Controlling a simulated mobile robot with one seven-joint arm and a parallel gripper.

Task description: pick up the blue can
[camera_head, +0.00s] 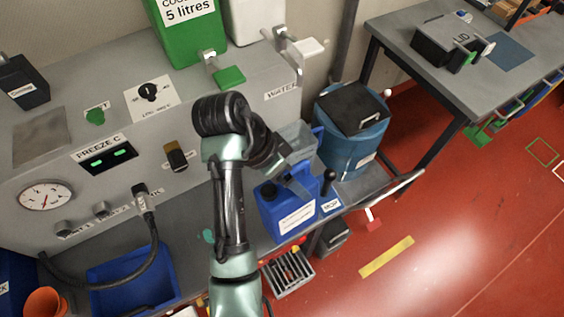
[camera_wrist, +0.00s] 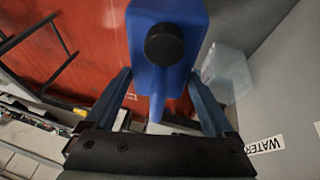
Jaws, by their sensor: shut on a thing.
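The blue can (camera_head: 287,210) is a blue jerrycan with a white label on its front, standing on the grey shelf below the panel. My gripper (camera_head: 297,184) reaches down to its top from the left. In the wrist view the blue can (camera_wrist: 166,80) shows from above, with a black round cap and a narrow handle. The two fingers of my gripper (camera_wrist: 160,108) lie on either side of the handle part, shut on it. Whether the can is lifted off the shelf is hard to tell.
A translucent container (camera_wrist: 228,70) stands close beside the can. A blue drum (camera_head: 350,140) with a black lid is to the right. A blue tray (camera_head: 130,280) lies at left. Red floor at right is mostly clear.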

